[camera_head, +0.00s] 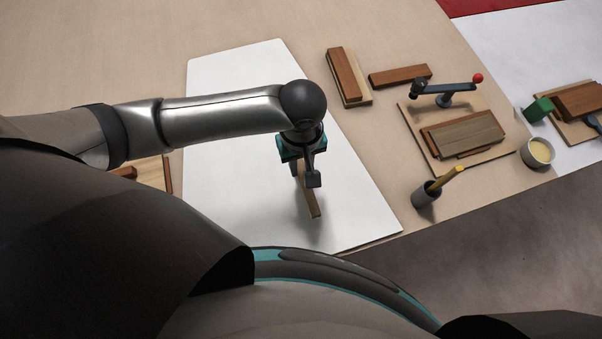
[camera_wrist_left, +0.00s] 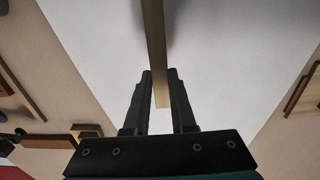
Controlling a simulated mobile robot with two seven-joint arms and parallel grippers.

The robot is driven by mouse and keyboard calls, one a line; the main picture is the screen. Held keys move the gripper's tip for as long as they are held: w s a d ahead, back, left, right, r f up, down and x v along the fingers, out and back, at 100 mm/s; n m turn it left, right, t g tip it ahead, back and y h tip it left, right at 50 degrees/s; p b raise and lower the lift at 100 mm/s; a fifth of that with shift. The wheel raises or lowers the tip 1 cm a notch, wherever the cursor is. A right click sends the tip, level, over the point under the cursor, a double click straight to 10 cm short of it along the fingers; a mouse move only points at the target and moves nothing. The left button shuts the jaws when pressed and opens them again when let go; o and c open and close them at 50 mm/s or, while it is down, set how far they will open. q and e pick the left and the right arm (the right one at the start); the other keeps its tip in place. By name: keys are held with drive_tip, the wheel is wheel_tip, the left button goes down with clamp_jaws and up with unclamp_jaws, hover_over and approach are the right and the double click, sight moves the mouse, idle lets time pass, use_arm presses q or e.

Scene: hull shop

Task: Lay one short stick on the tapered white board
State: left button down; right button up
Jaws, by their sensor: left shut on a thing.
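The tapered white board (camera_head: 228,75) lies flat on the tan table and also fills the middle of the left wrist view (camera_wrist_left: 235,50). My left gripper (camera_head: 307,181) is over the board's right half, pointing down. It is shut on a short light-brown stick (camera_head: 312,204), which runs between the fingers in the left wrist view (camera_wrist_left: 153,35). The stick is over the board, its near end toward the board's front edge. I cannot tell whether it touches the board. The gripper hides its far part. My right gripper is not in view.
Wood blocks (camera_head: 346,70) and a brown bar (camera_head: 400,75) lie right of the board. Beyond are a clamp with a red knob (camera_head: 447,90), stacked wood (camera_head: 465,135), a grey cup (camera_head: 425,193) with a yellow-handled tool, and a bowl (camera_head: 538,152). More wood (camera_head: 152,172) lies left.

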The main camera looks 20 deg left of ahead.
sight(301, 175)
use_arm(q)
drive_tip(key=shift+f, duration=0.6)
wheel_tip(301, 175, down, 4)
drive_tip(key=shift+r+b, duration=0.25)
drive_tip(key=shift+b, duration=0.5)
drive_tip(key=shift+f, duration=0.1)
drive_tip(key=c, duration=0.8)
unclamp_jaws()
drive_tip(key=shift+o, duration=0.2)
wheel_tip(301, 175, up, 12)
drive_tip(key=p, duration=0.4)
drive_tip(key=shift+d, duration=0.1)
